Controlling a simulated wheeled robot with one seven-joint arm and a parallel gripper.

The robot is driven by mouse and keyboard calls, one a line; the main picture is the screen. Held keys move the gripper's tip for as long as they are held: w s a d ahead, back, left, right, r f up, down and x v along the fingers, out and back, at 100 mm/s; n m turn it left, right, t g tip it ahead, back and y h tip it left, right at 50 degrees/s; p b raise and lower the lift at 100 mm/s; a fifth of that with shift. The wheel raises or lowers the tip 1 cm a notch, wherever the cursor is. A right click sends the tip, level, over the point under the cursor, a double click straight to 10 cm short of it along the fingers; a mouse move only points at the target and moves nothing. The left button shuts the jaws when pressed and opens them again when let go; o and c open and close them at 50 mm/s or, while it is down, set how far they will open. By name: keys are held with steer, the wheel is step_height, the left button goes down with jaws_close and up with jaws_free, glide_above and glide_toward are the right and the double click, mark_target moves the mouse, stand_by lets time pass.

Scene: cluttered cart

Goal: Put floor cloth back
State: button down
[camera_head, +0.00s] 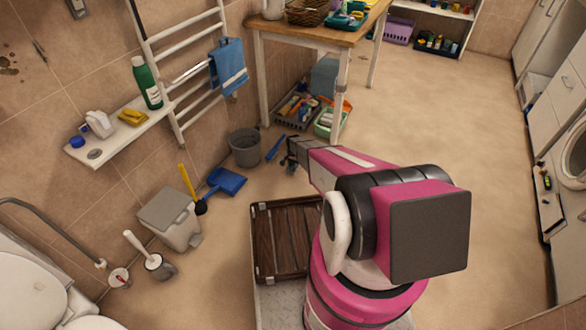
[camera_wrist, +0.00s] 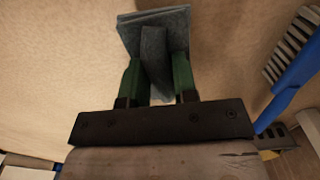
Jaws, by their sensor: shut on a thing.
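The floor cloth (camera_wrist: 155,50) is a folded grey-green cloth in the wrist view. My gripper (camera_wrist: 158,82) is shut on it, with one green finger on each side, and the folded part sticks out beyond the fingertips. In the head view my gripper (camera_head: 291,160) is low over the floor, just right of the grey bucket (camera_head: 245,147). The cloth cannot be made out clearly there. Beige floor lies behind the cloth in the wrist view.
A blue brush (camera_wrist: 290,78) lies close on the right in the wrist view. A blue dustpan (camera_head: 224,183) and a grey pedal bin (camera_head: 170,217) stand by the wall. A wooden table (camera_head: 318,36) has filled baskets (camera_head: 296,108) under it. The floor to the right is clear.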

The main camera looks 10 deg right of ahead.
steer(key=shift+f, duration=1.65)
steer(key=shift+f, duration=0.1)
steer(key=c, duration=0.9)
jaws_free()
step_height(320, 180, up, 12)
steer(key=shift+s+f, duration=0.1)
steer(key=s+r+n, duration=0.3)
steer(key=s+r, duration=1.5)
steer(key=r, duration=0.2)
steer(key=s+r+n, duration=0.4)
steer(key=s+r, duration=1.4)
steer(key=r, duration=0.3)
steer(key=shift+s+d+r, duration=0.2)
steer(key=shift+s, duration=0.05)
